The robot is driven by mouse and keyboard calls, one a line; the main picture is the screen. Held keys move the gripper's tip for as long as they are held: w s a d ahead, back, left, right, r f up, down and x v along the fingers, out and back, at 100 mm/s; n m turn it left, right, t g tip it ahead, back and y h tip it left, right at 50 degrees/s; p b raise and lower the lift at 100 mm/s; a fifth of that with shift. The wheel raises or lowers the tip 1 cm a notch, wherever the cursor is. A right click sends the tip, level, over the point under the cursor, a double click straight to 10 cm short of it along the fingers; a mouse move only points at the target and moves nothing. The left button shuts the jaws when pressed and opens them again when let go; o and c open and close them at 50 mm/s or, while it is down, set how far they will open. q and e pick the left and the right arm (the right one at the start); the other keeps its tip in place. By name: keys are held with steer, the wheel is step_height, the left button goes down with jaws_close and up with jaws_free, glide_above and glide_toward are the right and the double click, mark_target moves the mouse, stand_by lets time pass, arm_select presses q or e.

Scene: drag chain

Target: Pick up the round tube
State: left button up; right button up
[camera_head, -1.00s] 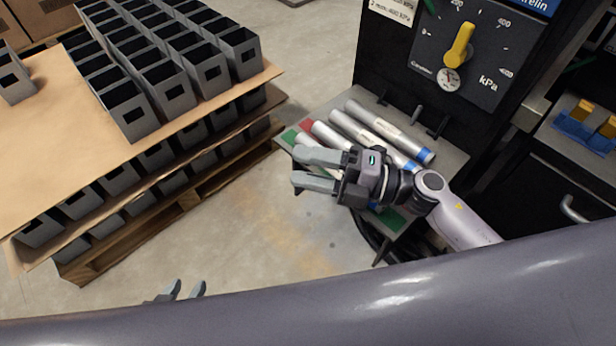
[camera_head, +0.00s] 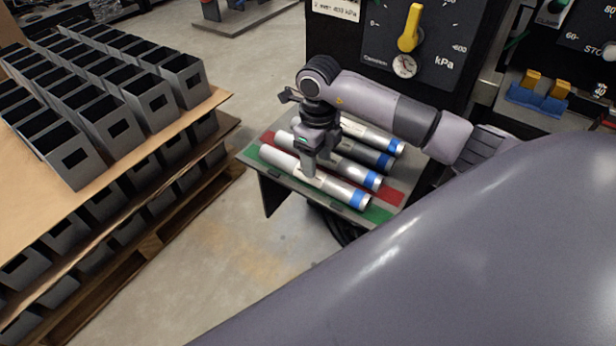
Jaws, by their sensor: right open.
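Several silver round tubes with blue bands at their right ends lie side by side on a small stand with green and red strips (camera_head: 390,192). The nearest tube (camera_head: 340,190) lies on the green strip at the front edge. A second tube (camera_head: 360,176) lies just behind it, by the red strip. My right gripper (camera_head: 308,168) points down over the middle of the nearest tube, with its jaws open. One finger shows against that tube; I cannot tell whether it touches. The gripper and wrist hide parts of the tubes behind. My left gripper is out of view.
A pallet stack with rows of grey open boxes (camera_head: 150,95) stands at the left. A black panel with a yellow-handled gauge (camera_head: 410,30) rises behind the stand. My own large grey arm link fills the lower right. Floor is clear between pallet and stand.

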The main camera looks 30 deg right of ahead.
steer(key=f, duration=0.4)
steer(key=shift+w+a+f+b, duration=0.3)
steer(key=shift+w+a+f, duration=0.05)
steer(key=c, duration=1)
steer(key=shift+r, duration=0.1)
jaws_close()
steer(key=shift+r, duration=0.15)
